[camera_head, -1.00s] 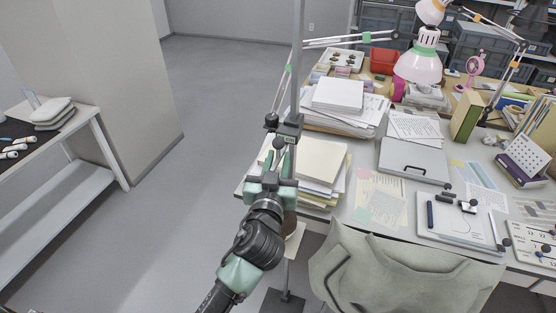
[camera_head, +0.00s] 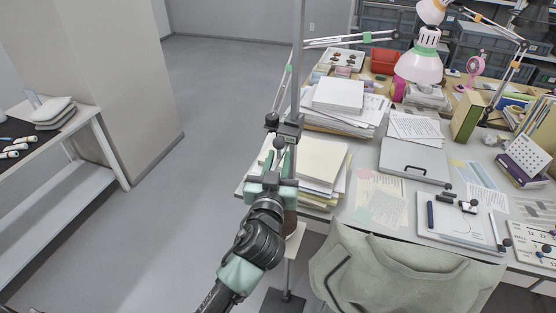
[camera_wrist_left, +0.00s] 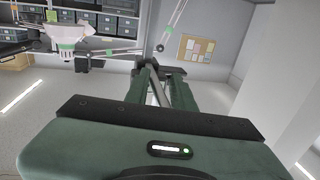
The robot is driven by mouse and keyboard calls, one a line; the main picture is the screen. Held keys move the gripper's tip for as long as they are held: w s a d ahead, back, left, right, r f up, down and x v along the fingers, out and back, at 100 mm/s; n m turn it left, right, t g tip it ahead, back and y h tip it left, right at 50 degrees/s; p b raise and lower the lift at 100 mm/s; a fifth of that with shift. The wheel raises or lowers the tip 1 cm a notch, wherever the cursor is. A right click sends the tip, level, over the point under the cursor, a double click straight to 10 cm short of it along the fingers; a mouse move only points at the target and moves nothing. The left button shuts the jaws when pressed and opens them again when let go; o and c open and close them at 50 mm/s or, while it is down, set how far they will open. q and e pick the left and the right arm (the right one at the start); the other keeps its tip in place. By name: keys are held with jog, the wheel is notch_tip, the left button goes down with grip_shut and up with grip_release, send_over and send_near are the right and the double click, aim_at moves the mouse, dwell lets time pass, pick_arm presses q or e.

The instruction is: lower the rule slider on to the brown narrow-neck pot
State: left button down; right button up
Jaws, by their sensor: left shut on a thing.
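The rule is a tall grey upright post (camera_head: 298,70) left of the desk. Its dark slider (camera_head: 291,130), with a small display, sits on the post above my left gripper. My left gripper (camera_head: 278,160) is shut on a dark part of the slider; the fingers hide the exact grip. In the left wrist view the fingers (camera_wrist_left: 160,88) reach forward to the dark slider (camera_wrist_left: 146,64). A brown patch, seemingly the brown narrow-neck pot (camera_head: 290,224), shows below the gripper, mostly hidden behind my arm. The gap between slider and pot cannot be seen. My right gripper is out of view.
Paper stacks (camera_head: 322,160) stand on the desk close right of the gripper. A lamp arm (camera_head: 350,41) crosses behind the post. A draped grey-green bag or cloth (camera_head: 400,275) hangs at the desk front. Open floor (camera_head: 215,110) lies to the left.

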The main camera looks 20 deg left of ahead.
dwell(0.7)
pick_arm(q)
jog(key=c, duration=1.5)
grip_release()
jog(key=shift+c, duration=0.2)
jog(key=shift+s+d, duration=0.1)
jog(key=shift+s, duration=0.05)
jog(key=shift+s+f+b, duration=0.1)
jog(key=shift+s+b, duration=0.2)
jog(key=shift+s, duration=0.05)
jog(key=s+d+b, duration=0.1)
jog(key=s+b, duration=0.1)
jog(key=s, duration=0.4)
jog(key=shift+s, duration=0.4)
jog(key=shift+o, duration=0.3)
jog(key=shift+d, duration=0.1)
